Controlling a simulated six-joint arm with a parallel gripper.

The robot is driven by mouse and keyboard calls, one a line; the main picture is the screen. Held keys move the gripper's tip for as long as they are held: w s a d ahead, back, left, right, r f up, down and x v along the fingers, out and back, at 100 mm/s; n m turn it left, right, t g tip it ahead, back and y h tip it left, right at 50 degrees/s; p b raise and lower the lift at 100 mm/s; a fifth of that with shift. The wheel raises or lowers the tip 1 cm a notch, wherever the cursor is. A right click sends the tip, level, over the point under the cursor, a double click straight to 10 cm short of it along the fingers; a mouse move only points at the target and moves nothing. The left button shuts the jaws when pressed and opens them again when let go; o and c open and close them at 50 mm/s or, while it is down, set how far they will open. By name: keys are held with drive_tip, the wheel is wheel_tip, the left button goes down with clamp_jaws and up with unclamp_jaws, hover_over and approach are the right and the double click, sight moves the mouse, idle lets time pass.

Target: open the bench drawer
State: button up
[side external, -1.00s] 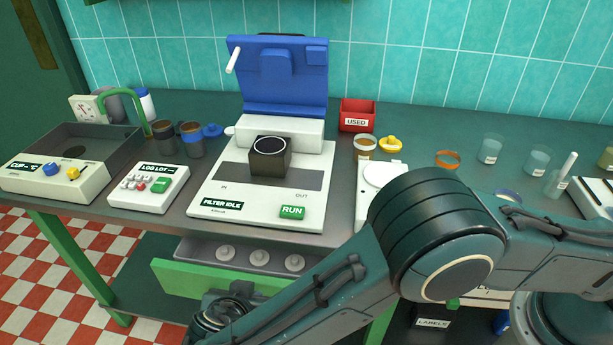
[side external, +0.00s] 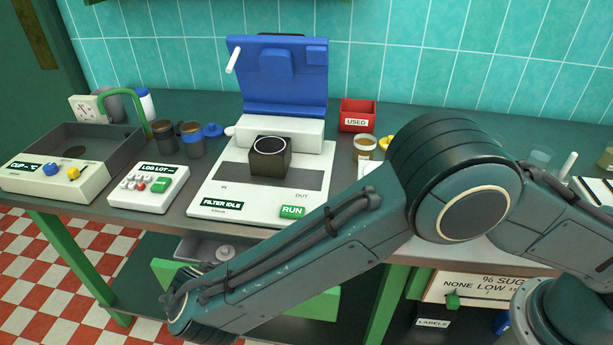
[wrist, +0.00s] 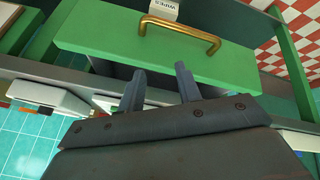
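The bench drawer (side external: 164,271) stands pulled out under the bench in the side external view. Its front is green, and a grey tray with a white round knob-like piece shows behind it. My arm hides much of it. In the wrist view the drawer's green front (wrist: 100,35) fills the upper middle, with a brass bar handle (wrist: 180,33) on it. My gripper (wrist: 159,82) is open, its two dark fingers apart with nothing between them. The fingertips appear below the handle in the picture and not around it. In the side external view the fingers are hidden behind my arm.
A white "FILTER IDLE" machine (side external: 217,190) with a raised blue lid (side external: 280,95) stands on the bench above the drawer. A log-lot keypad (side external: 150,190) and a grey basin unit (side external: 50,180) stand left. A green bench leg (side external: 75,255) stands left of the drawer.

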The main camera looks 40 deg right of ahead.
drive_tip(key=r+n+g+y, duration=0.1)
drive_tip(key=n, duration=0.3)
drive_tip(key=w+a+r+n+g+y, duration=0.1)
drive_tip(key=r+n, duration=0.1)
drive_tip(key=n, duration=0.2)
drive_tip(key=a+r+n, duration=0.1)
drive_tip(key=n, duration=0.3)
drive_tip(key=shift+w+a+r+g+y, duration=0.15)
drive_tip(key=shift+a+r+g+y, duration=0.1)
drive_tip(key=shift+g+y, duration=0.15)
drive_tip(key=shift+f, duration=0.1)
drive_tip(key=f, duration=0.4)
drive_tip(key=w+d+f, duration=0.1)
drive_tip(key=f, duration=0.8)
drive_tip(key=shift+w+d+f, duration=0.2)
drive_tip(key=shift+w+d, duration=0.2)
drive_tip(key=shift+c, duration=0.4)
clamp_jaws()
